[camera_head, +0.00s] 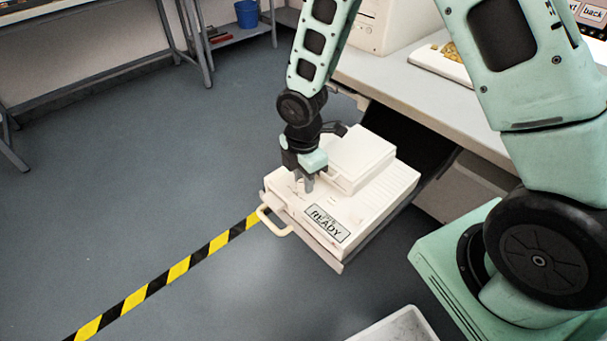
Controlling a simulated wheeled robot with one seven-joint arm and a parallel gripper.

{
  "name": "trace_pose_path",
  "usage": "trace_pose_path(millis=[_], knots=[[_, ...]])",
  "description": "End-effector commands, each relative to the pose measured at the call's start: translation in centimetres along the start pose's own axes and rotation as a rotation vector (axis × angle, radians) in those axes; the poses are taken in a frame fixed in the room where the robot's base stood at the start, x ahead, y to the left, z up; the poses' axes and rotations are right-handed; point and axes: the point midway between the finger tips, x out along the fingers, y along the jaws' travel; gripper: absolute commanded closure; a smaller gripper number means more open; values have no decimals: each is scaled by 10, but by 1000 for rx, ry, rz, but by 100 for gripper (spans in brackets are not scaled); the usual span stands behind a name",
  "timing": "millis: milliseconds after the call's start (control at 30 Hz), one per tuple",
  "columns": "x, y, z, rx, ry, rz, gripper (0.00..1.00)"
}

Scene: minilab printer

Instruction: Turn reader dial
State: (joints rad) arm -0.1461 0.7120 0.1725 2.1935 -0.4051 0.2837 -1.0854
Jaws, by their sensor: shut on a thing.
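The reader is a cream-coloured box (375,210) with a raised block (360,155) on top, a loop handle (272,222) at its front left and a display (327,223) that reads "READY". It sits below and in front of the white worktop. My gripper (306,184) points down at the reader's top near its left edge, beside the raised block. Its fingers are shut on a small part there, which fits the dial. The dial itself is hidden by the fingers, so its angle cannot be told.
A white worktop (430,95) runs behind the reader, with a beige machine (380,25) and a tray of yellow bits (447,62) on it. A pale bin (398,328) stands at the bottom. The floor at left is clear, with a yellow-black stripe (165,282).

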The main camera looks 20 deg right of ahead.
Motion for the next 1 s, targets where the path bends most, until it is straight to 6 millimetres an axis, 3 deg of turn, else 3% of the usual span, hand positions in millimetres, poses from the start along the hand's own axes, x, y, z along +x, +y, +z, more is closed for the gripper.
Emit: trace_pose_path(millis=[333, 367, 433, 767, 1000], knots=[[0, 0, 0, 46, 1, 0, 96], [0, 0, 0, 45, 1, 0, 71], [0, 0, 0, 45, 1, 0, 51], [-3, 0, 0, 44, 1, 1, 51], [-38, 1, 0, 45, 1, 5, 51]])
